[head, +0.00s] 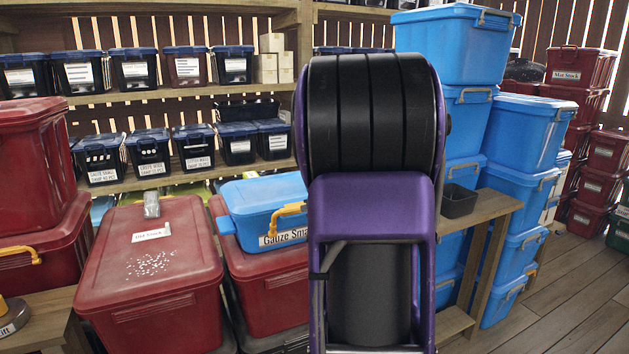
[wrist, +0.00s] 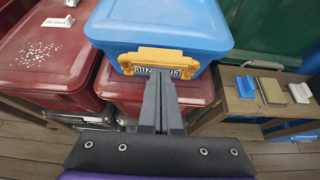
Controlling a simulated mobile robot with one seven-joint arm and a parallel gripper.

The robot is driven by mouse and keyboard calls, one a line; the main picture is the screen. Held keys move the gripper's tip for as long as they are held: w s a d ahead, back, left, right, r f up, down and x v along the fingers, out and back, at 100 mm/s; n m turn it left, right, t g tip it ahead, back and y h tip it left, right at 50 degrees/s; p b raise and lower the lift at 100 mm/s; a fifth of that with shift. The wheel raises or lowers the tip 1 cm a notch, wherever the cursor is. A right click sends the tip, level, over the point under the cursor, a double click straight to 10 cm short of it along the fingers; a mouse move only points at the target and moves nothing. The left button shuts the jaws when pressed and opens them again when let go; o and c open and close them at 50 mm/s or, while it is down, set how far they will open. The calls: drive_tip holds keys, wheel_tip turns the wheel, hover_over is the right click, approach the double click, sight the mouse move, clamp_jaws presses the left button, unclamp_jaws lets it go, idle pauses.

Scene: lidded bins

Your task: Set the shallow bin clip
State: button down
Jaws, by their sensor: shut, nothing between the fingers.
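The shallow blue bin (head: 262,198), labelled "Gauze Small", rests on a dark red bin. Its yellow clip (head: 291,210) is on the front side, partly hidden by my arm in the head view. In the wrist view the blue bin (wrist: 160,25) fills the top middle, and the yellow clip (wrist: 130,60) spans its front just under the lid edge, over the label. My gripper (wrist: 161,76) is shut and empty, its tips overlapping the middle of the clip. I cannot tell whether they touch it. My gripper is hidden in the head view.
A large dark red bin (head: 150,270) with white specks and a small grey object (head: 151,204) on its lid stands to the left. A small wooden table (wrist: 238,112) with several small items stands right. Tall blue bins (head: 455,45) are stacked behind my arm.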

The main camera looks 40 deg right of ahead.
wheel_tip(320, 180, up, 10)
drive_tip(key=s, duration=0.2)
drive_tip(key=shift+s+a+f, duration=0.15)
drive_tip(key=shift+s+a, duration=0.15)
drive_tip(key=shift+s, duration=0.1)
